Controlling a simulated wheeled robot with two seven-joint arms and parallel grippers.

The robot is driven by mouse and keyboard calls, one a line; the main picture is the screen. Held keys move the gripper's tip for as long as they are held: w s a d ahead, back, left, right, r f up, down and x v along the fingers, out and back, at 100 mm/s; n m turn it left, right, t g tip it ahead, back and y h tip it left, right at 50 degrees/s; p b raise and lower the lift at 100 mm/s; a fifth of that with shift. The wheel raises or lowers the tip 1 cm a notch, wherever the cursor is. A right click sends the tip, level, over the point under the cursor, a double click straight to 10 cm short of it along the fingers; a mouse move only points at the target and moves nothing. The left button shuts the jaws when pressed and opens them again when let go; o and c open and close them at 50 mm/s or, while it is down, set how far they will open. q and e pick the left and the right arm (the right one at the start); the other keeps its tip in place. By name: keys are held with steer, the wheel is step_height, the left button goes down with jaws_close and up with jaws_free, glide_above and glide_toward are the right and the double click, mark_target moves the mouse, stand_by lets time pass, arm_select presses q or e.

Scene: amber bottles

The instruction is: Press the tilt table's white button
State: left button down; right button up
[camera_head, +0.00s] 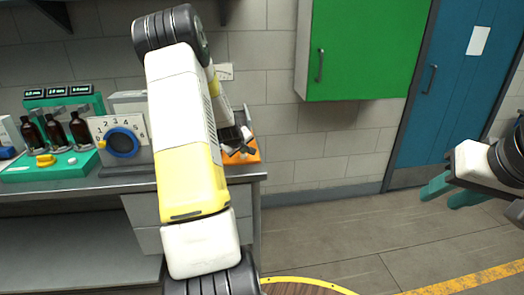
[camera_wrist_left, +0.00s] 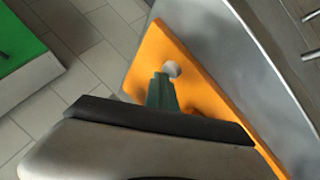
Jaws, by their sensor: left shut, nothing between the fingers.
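The white button (camera_wrist_left: 172,69) is a small round knob on an orange plate (camera_wrist_left: 150,45) in the left wrist view. The orange plate also shows at the right end of the bench in the head view (camera_head: 253,157). My left gripper (camera_wrist_left: 162,82) is shut and empty, its green fingertips right at the button; I cannot tell whether they touch it. In the head view my left arm hides much of that spot. My right gripper (camera_head: 450,192) has its two green fingers apart, held in free space far to the right.
On the bench (camera_head: 130,183) stand a blue dial (camera_head: 122,143) and a green stand (camera_head: 65,165) with amber bottles (camera_head: 55,133). A green cabinet (camera_head: 365,45) hangs on the wall beside a blue door (camera_head: 450,90). The floor right of the bench is clear.

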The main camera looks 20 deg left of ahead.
mark_target(243, 156)
arm_select(q)
steer(key=shift+r, duration=0.75)
steer(key=shift+r, duration=2.5)
